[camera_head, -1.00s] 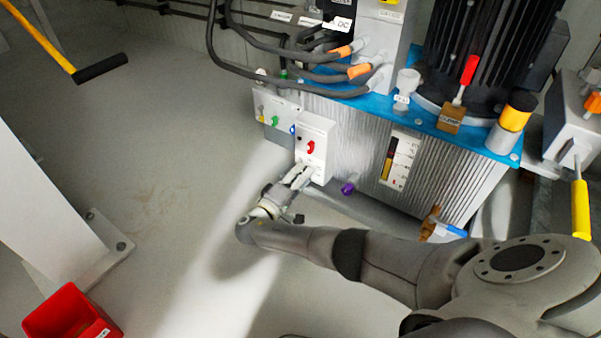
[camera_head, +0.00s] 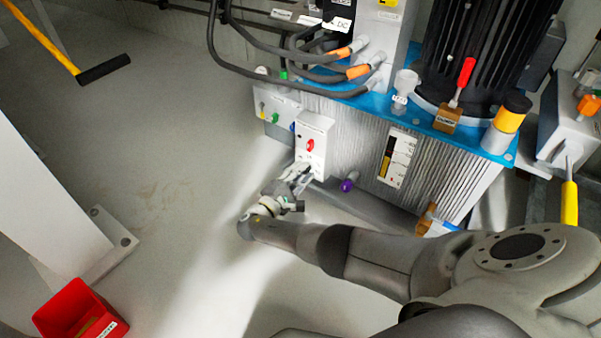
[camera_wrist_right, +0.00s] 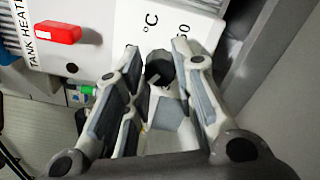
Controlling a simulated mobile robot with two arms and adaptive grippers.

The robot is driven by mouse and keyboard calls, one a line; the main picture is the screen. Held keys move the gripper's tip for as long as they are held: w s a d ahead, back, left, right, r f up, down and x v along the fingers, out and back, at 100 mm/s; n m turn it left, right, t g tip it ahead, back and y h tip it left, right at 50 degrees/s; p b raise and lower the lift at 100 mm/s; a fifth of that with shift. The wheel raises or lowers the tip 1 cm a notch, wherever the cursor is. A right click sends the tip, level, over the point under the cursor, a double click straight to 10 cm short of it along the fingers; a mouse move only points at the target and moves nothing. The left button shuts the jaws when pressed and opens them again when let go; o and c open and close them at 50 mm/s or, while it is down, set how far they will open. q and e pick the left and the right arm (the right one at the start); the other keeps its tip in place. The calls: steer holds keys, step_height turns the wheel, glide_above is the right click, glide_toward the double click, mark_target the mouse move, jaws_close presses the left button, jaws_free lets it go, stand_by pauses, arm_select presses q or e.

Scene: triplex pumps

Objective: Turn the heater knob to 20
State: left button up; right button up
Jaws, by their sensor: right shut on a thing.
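The tank heater control box (camera_head: 314,128) is white with a red switch and stands on the side of the blue-topped tank. In the right wrist view, its white face (camera_wrist_right: 122,22) shows "TANK HEAT" and "°C" lettering. The black heater knob (camera_wrist_right: 159,66) sits between my right gripper's fingertips, and the gripper (camera_wrist_right: 157,58) is shut on it. Its pointer and most of its scale are hidden by the fingers; a partial number ending in 0 shows at right. In the head view my right gripper (camera_head: 299,174) is at the box's lower front. My left gripper is not in view.
The red switch (camera_wrist_right: 57,32) is left of the fingers. A purple knob (camera_head: 347,185) sticks out of the tank (camera_head: 425,171) right of the box. Thick black cables (camera_head: 262,84) hang above. A red bin (camera_head: 75,310) stands on the open floor at lower left.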

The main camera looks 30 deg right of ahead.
stand_by(0.4)
steer(key=o, duration=1.1)
steer(key=shift+c, duration=0.2)
steer(key=shift+a, duration=0.15)
steer(key=v, duration=1.1)
steer(key=shift+s+a, duration=0.15)
steer(key=shift+a, duration=0.2)
steer(key=shift+f, duration=0.1)
